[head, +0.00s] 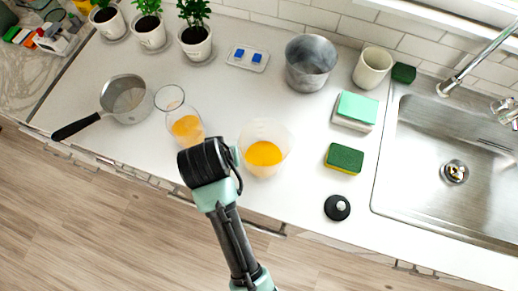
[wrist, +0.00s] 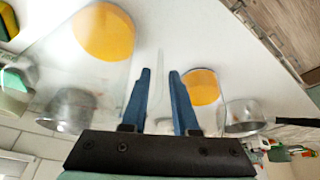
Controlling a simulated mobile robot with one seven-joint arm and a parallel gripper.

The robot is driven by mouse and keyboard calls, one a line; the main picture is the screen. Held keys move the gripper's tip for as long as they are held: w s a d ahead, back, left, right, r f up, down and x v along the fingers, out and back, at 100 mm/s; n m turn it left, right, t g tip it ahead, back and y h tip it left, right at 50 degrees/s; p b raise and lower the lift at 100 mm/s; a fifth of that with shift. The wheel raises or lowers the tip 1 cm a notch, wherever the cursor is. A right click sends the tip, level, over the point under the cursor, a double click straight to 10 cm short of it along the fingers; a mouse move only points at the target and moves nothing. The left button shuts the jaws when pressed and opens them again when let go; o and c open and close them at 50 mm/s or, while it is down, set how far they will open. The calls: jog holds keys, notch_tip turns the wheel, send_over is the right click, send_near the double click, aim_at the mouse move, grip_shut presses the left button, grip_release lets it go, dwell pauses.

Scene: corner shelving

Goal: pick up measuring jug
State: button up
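The measuring jug (head: 266,135) is a clear, translucent vessel with orange liquid in the bottom, standing on the counter. In the wrist view its clear wall and orange liquid (wrist: 103,32) fill the upper left. My gripper (wrist: 161,72) has two blue fingers, apart, with a thin pale strip between them. The strip looks like part of the jug's near side or handle; I cannot tell if the fingers touch it. In the head view my dark wrist hides most of the fingers, just left of the jug.
A glass carafe (head: 186,127) with orange liquid stands close left of my wrist. A saucepan (head: 124,98), metal pot (head: 310,62), beige cup (head: 371,68), sponge (head: 344,158) and black lid (head: 337,207) stand around. The sink (head: 440,150) is at right. Counter in front of the pot is clear.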

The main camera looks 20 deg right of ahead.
jog(key=x, duration=0.5)
grip_shut()
dwell(1.4)
